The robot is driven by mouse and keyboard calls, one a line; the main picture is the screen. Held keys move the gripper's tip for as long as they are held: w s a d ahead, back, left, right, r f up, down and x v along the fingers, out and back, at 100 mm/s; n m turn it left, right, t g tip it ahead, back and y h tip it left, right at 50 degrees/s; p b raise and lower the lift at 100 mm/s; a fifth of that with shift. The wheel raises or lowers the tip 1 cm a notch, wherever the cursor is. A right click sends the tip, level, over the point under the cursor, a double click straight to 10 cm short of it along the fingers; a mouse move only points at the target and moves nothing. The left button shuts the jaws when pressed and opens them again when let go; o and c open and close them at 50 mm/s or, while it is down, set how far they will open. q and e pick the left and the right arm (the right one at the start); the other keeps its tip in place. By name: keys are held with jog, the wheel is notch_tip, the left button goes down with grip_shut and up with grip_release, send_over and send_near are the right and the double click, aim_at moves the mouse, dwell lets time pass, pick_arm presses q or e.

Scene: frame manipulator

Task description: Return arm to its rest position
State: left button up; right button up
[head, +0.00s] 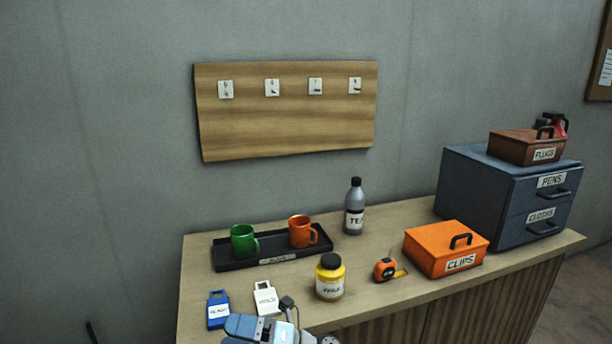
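A blue and grey part of my arm (262,328), most likely the right one, shows at the bottom edge, in front of the table's near edge. A small dark piece stands up from it, close to the white tag. No fingertips show clearly there, so I cannot tell whether that gripper is open or shut. I see nothing held. My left gripper is not clearly in view; only a thin dark thing (91,331), too small to identify, shows at the lower left.
The wooden table (385,299) holds a blue tag (218,310), white tag (266,299), yellow jar (330,279), tape measure (385,269), orange box (446,250), bottle (354,211), black mug tray (232,266) and drawer unit (480,200). A hook board (285,130) hangs behind.

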jog(key=s+d+f+m+t+h, duration=0.1)
jog(key=d+f+m+t+h, duration=0.6)
jog(key=m, duration=0.6)
jog(key=s+d+f+m+t+h, duration=0.1)
jog(key=d+f+m+t+h, duration=0.35)
jog(key=d+m+t, duration=0.6)
pick_arm(q)
jog(key=s+a+f+n+g+y, duration=0.1)
jog(key=s+a+f+n+g, duration=0.2)
jog(key=s+n, duration=0.6)
jog(key=s+a+f+n+y, duration=0.1)
jog(key=s+a+f+n, duration=0.4)
jog(key=n, duration=0.6)
pick_arm(e)
jog(key=s+d+f+m+g+h, duration=0.75)
jog(key=s+d+f+m, duration=0.6)
jog(key=s+f, duration=0.35)
pick_arm(q)
notch_tip(320, 180, up, 13)
jog(key=s+p, duration=0.1)
jog(key=p, duration=1.3)
jog(key=shift+s+a+r+m, duration=0.2)
jog(key=shift+a+m, duration=0.05)
jog(key=shift+m, duration=0.15)
pick_arm(e)
notch_tip(320, 180, up, 13)
jog(key=n, duration=0.1)
jog(key=shift+s+d+t+y, duration=0.3)
jog(key=shift+d+y, duration=0.1)
jog(key=shift+d, duration=0.05)
